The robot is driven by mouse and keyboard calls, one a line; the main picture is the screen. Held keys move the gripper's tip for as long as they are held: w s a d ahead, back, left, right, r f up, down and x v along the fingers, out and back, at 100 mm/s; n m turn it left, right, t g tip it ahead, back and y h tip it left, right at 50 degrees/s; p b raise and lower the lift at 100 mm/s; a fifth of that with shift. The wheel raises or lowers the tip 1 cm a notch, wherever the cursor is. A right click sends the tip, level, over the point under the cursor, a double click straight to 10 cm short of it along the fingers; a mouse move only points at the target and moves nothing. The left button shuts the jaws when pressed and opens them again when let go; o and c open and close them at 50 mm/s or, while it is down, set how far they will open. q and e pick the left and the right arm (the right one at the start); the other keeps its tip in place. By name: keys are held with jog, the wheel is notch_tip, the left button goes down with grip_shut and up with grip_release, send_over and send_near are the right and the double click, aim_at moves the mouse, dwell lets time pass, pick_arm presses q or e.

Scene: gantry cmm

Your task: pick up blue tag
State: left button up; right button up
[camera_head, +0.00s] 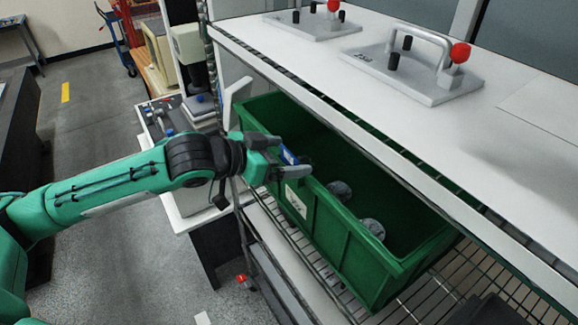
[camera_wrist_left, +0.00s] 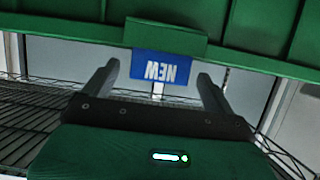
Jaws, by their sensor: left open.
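The blue tag (camera_wrist_left: 160,67) bears the word NEW, upside down in the left wrist view. It hangs at the rim of a green bin (camera_head: 345,230). In the head view a strip of the blue tag (camera_head: 289,155) shows between my left fingers. My left gripper (camera_head: 293,157) is open at the bin's near rim, with one finger on each side of the tag. In the wrist view the gripper (camera_wrist_left: 157,72) has clear gaps between both fingers and the tag. My right gripper is in neither view.
The bin stands on a wire shelf (camera_head: 465,285) below a white top (camera_head: 420,120), which overhangs its far side. Grey round parts (camera_head: 373,228) lie in the bin. Fixtures with red knobs (camera_head: 460,53) stand on the top. A white label (camera_head: 296,201) is on the bin's front.

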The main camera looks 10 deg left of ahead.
aim_at(289, 154)
pick_arm(q)
jog(key=b+x, duration=0.1)
jog(key=x, duration=0.2)
jog(key=shift+w+d+f, duration=0.1)
jog(key=shift+w+d, duration=0.1)
jog(key=shift+s+a, duration=0.1)
jog(key=c, duration=1)
jog(key=shift+c, duration=0.2)
